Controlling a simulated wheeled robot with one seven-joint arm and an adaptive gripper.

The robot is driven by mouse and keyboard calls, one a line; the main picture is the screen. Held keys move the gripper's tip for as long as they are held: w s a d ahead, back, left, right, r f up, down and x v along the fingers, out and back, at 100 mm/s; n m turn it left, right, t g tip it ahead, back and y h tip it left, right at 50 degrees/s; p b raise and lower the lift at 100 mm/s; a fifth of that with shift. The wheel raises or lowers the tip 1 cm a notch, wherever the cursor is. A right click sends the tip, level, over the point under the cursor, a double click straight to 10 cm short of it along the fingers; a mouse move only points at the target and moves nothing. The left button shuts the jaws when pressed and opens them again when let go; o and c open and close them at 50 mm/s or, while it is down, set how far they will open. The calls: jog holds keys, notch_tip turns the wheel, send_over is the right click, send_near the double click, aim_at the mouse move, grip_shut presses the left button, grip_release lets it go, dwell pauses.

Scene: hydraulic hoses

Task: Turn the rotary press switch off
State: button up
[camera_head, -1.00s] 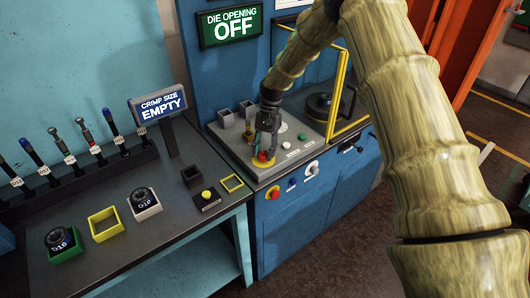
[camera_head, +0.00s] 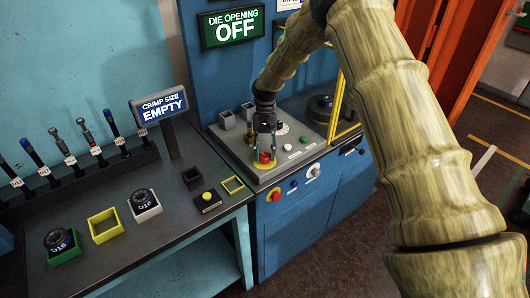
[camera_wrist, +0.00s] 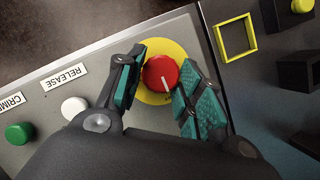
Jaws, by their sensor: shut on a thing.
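The rotary switch is a red round knob (camera_head: 264,157) with a white mark, on a yellow disc (camera_head: 262,166) at the front of the grey control panel. In the wrist view the red knob (camera_wrist: 160,73) sits between the teal-padded fingers of my gripper (camera_wrist: 158,88), its white mark pointing toward the lower right. In the head view my gripper (camera_head: 265,150) reaches down onto the knob from above and hides part of it. The fingers are shut on the knob's sides. The green sign (camera_head: 234,25) above reads "DIE OPENING OFF".
White and green buttons (camera_wrist: 74,108) stand on the panel close to my fingers. A yellow guard frame (camera_head: 345,115) rises right of the panel. The bench at left holds dies, a yellow square holder (camera_head: 104,225) and a display (camera_head: 158,107) reading "CRIMP SIZE EMPTY".

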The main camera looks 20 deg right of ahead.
jog(key=o, duration=1)
jog(key=v, duration=1.2)
jog(key=shift+s+d, duration=0.1)
jog(key=shift+d, duration=0.05)
